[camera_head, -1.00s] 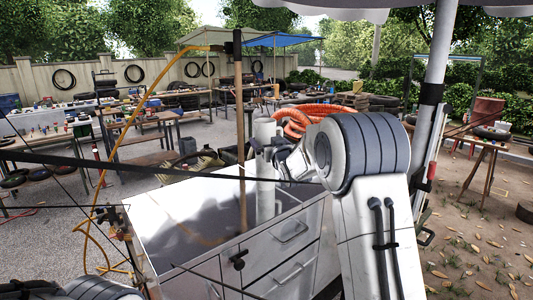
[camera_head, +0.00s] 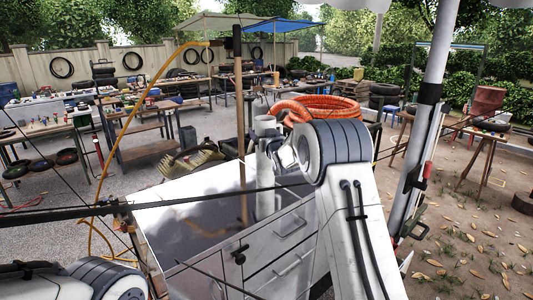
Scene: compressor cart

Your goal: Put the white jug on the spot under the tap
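A white upright cylindrical thing, which looks like the jug (camera_head: 265,124), shows at the back of the cart's shiny metal top (camera_head: 185,218). My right arm partly covers it. My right gripper (camera_head: 268,148) is at or close to it; its fingers are too hidden to tell whether they touch or hold it. My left arm's links show at the bottom left, but its gripper is out of view. I cannot make out a tap or the spot under it for certain; a yellow hose (camera_head: 143,95) arches up to the left of a wooden post (camera_head: 239,100).
A coiled orange hose (camera_head: 318,106) lies behind my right arm. Dark cables cross the view in front of the cart. A grey canopy pole (camera_head: 420,140) stands to the right. Worktables with tools stand behind. The left part of the cart top looks clear.

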